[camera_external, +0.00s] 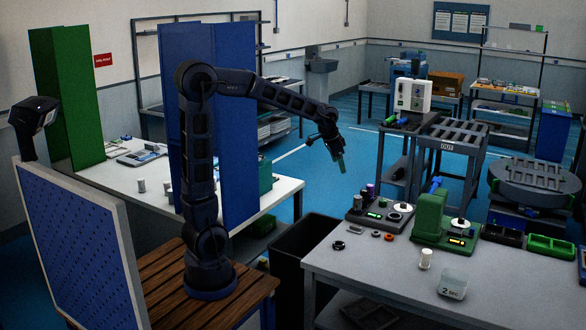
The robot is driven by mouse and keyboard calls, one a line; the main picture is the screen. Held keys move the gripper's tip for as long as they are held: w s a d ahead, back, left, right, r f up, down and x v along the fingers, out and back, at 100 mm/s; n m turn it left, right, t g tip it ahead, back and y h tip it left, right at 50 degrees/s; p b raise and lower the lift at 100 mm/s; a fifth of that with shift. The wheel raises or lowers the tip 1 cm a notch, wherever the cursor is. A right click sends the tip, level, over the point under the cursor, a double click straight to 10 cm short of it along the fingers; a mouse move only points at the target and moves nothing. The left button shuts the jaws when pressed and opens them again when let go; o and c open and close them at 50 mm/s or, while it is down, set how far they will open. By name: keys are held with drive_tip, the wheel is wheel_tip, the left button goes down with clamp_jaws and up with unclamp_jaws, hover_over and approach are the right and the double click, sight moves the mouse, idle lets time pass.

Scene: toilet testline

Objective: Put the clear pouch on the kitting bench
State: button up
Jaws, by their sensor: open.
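No bench has a readable kitting label, so I cannot tell which is the kitting bench. A white-topped bench (113,178) stands at the left, partly hidden by blue panels. My gripper (340,164) is open, high over the floor between the benches, pointing down. It is up and left of the see-through item and well apart from it. A greenish part shows at its tip.
The right bench holds a green machine (429,216), a dark device (380,212), a white cylinder (425,259) and small rings. A black bin (298,247) stands at its left end. Tall blue panels (240,120) stand close behind my arm. A roller table (447,140) stands farther back.

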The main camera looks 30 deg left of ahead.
drive_tip(key=w+d+f+m, duration=0.1)
drive_tip(key=w+d+f, duration=0.15)
drive_tip(key=d, duration=0.45)
drive_tip(key=w+d+f+m, duration=0.1)
drive_tip(key=d+f+m, duration=0.15)
drive_tip(key=d, duration=0.35)
drive_tip(key=m+g+h, duration=0.3)
drive_tip(key=m+g, duration=0.1)
drive_tip(key=m, duration=0.2)
approach(455, 286)
drive_tip(key=w+f, duration=0.2)
drive_tip(key=x, duration=0.3)
drive_tip(key=shift+w+f, duration=0.1)
drive_tip(key=shift+f, duration=0.3)
drive_tip(key=x, duration=0.5)
drive_tip(key=shift+w+d+f, duration=0.2)
drive_tip(key=shift+w+f, duration=0.05)
drive_tip(key=shift+w, duration=0.05)
drive_tip(key=shift+f, duration=0.15)
drive_tip(key=shift+f, duration=0.25)
drive_tip(key=c, duration=1.1)
drive_tip(key=shift+r, duration=0.1)
